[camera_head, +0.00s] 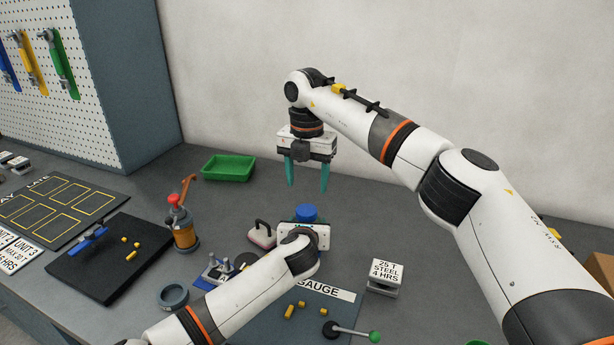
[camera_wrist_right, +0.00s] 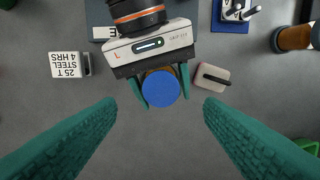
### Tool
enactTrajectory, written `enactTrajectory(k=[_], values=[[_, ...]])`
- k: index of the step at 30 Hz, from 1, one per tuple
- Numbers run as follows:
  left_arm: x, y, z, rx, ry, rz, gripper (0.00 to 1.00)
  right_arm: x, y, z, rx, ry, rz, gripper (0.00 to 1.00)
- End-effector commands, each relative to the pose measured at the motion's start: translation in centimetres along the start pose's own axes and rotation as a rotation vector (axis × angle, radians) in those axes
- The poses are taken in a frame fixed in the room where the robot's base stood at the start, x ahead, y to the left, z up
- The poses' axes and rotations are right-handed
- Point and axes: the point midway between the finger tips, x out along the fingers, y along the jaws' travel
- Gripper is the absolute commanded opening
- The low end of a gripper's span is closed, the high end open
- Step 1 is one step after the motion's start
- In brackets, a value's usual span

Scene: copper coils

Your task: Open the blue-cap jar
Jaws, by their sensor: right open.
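The blue-cap jar (camera_head: 306,212) stands on the grey table, mostly hidden behind my left gripper in the head view. In the right wrist view its round blue cap (camera_wrist_right: 161,89) shows from above, and the cap is on. My left gripper (camera_wrist_right: 163,92) comes in low from the side, its teal fingers close against both sides of the jar; it is shut on the jar. My right gripper (camera_head: 307,187) points straight down above the jar, open and empty. In the wrist view its two fingers (camera_wrist_right: 159,104) stand wide on either side of the cap, well apart from it.
A pink-white block with a black handle (camera_head: 262,233) stands beside the jar. A red-topped bottle (camera_head: 182,225) and a green tray (camera_head: 228,167) are to the left. A "25 T STEEL" sign block (camera_head: 387,277) is to the right. The table behind the jar is clear.

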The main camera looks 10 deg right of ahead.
Motion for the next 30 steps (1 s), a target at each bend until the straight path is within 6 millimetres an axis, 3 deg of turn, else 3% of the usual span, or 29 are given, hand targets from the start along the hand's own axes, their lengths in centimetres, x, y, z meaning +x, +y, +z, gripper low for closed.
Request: enactTrajectory(k=[15,27,30], values=[[0.0,0.0,-0.1,0.000,0.001,0.000,0.00,6.9,0.1,0.0,0.008,-0.002,0.001,0.62],[0.0,0.0,-0.1,0.000,0.001,0.000,0.00,7.8,0.1,0.0,0.007,-0.001,0.001,0.62],[0.0,0.0,-0.1,0.000,0.001,0.000,0.00,7.8,0.1,0.0,0.007,-0.001,0.001,0.49]])
